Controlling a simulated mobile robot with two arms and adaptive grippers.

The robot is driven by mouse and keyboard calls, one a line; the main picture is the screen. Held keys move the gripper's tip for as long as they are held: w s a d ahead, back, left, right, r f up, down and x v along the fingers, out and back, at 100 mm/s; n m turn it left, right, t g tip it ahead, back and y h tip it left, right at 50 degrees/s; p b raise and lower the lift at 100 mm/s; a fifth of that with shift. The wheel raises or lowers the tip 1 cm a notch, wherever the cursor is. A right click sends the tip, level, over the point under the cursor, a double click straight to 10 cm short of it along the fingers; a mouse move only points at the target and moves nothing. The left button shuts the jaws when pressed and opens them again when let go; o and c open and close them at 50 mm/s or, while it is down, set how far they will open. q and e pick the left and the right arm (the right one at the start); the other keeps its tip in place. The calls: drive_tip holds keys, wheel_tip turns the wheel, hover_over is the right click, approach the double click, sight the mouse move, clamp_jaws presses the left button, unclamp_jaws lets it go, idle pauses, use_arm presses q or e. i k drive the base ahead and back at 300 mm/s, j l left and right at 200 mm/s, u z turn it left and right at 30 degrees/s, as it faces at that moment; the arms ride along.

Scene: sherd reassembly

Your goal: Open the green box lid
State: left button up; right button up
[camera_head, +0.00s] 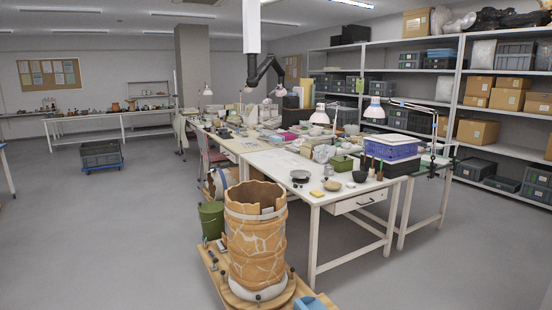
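A small green box (342,163) stands on the white worktable (275,163), left of a blue-purple crate. It is small in the picture, and I cannot tell whether its lid is open or shut. Neither of my grippers shows in the head camera view, so nothing can be seen in their grasp.
A large reassembled clay vessel (256,240) stands on a wooden base in front of the table, beside a green bucket (211,218). Grey floor (420,275) is clear at right.

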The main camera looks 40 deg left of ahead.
sight(343, 159)
drive_tip(key=u, duration=0.85)
drive_tip(key=i+l+z, duration=1.1)
drive_tip(key=i+z, duration=0.2)
drive_tip(key=i, duration=0.3)
drive_tip(key=i+u, duration=0.4)
drive_tip(key=i, duration=0.3)
drive_tip(key=i+l+u, duration=0.15)
drive_tip(key=i+u, duration=0.25)
drive_tip(key=i, duration=0.25)
